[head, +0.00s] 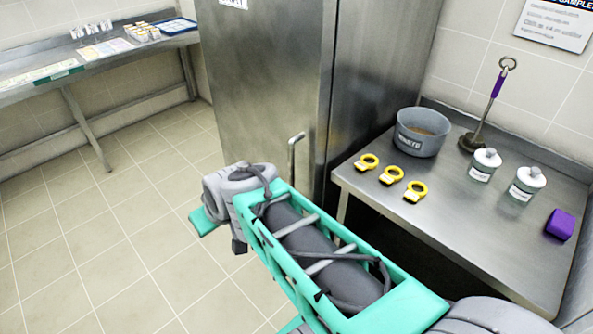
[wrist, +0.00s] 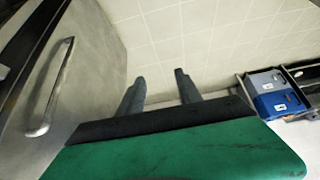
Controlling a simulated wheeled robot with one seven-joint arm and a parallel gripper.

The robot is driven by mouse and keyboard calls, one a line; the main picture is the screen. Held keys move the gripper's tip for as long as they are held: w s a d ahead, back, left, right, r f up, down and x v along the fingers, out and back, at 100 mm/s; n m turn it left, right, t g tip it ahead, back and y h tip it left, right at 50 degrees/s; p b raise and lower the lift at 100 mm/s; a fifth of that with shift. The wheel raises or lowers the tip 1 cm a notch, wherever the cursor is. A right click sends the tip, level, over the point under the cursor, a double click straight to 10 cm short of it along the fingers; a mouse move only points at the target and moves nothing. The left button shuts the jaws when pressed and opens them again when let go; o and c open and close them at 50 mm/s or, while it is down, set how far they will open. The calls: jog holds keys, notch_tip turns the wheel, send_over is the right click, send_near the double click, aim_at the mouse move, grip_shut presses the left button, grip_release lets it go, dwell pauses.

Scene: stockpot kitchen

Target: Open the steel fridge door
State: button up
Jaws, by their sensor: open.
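The steel fridge (head: 265,75) stands upright in the middle of the head view, and its door looks shut. Its bar handle (head: 292,160) shows low on the door, its lower part hidden behind my arm. In the wrist view the handle (wrist: 60,88) runs slanting along the door (wrist: 92,60) at the left. My gripper (wrist: 159,82) is open and empty, its two dark fingers apart. The handle is left of both fingers, not between them. In the head view my arm hides the fingertips.
A steel table (head: 455,205) right of the fridge holds a grey pot (head: 421,140), yellow rings, white-lidded jars and a purple block (head: 560,225). A steel bench (head: 85,60) stands at the back left. Tiled floor (head: 110,215) left of the fridge is clear. Blue and grey bins (wrist: 280,102) show at right.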

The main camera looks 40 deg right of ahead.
jog(key=w+d+f+t+b, duration=0.3)
jog(key=w+d+f+b, duration=0.15)
jog(key=f, duration=0.25)
jog(key=m+t+h+b, duration=0.6)
jog(key=h+b, duration=0.3)
send_near(292, 169)
jog(key=a+x, duration=0.1)
jog(key=x, duration=0.2)
jog(key=shift+m+h, duration=0.3)
jog(key=x, duration=0.4)
jog(key=p+x, duration=0.1)
jog(key=x, duration=0.3)
jog(key=shift+w+d, duration=0.1)
jog(key=shift+d, duration=0.35)
jog(key=shift+c, duration=0.4)
grip_shut()
